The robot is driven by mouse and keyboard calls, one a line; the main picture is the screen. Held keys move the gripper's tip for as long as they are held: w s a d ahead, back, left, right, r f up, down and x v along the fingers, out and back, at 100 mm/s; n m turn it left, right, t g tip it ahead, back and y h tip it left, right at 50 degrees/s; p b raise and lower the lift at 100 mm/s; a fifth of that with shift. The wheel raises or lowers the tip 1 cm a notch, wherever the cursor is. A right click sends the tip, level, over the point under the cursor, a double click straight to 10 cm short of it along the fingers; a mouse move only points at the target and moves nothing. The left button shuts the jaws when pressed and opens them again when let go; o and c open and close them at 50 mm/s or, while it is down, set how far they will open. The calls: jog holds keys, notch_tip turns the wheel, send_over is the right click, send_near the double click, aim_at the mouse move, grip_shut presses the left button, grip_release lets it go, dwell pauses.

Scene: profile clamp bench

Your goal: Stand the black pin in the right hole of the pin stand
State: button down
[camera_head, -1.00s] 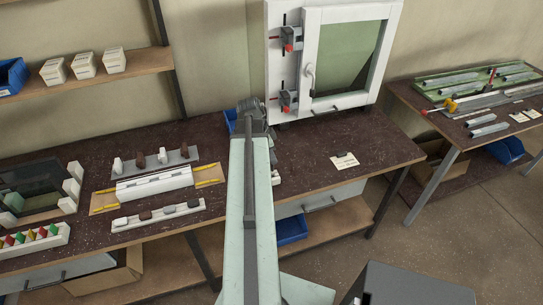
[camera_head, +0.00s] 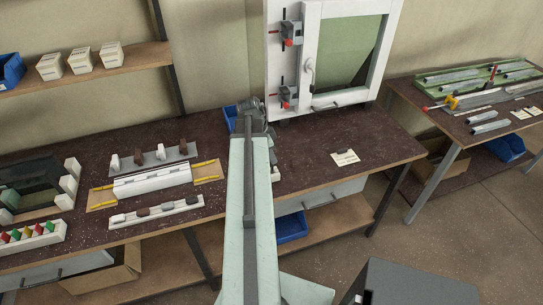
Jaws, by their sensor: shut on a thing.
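My arm (camera_head: 250,205) reaches up the middle of the picture, over the bench. Its far joint (camera_head: 250,112) shows in front of a blue bin. My gripper does not show; the arm hides what lies behind it. I cannot make out the black pin or the pin stand with its holes. Small pale and dark parts (camera_head: 274,167) peek out just right of the arm, too small and covered to name.
The brown bench (camera_head: 320,145) is mostly bare on the right, with a small card (camera_head: 345,157). At left are a grey strip with blocks (camera_head: 154,158), a white profile (camera_head: 152,181) and a white strip (camera_head: 157,212). A white window frame (camera_head: 272,60) with red-knobbed clamps stands behind.

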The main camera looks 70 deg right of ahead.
jog(key=shift+f, duration=0.15)
jog(key=shift+f+b, duration=1.65)
jog(key=shift+b, duration=0.15)
jog(key=c, duration=1.3)
grip_release()
jog(key=shift+r, duration=0.1)
jog(key=shift+o, duration=0.2)
jog(key=shift+r, duration=0.1)
notch_tip(320, 180, up, 8)
jog(key=p, duration=0.8)
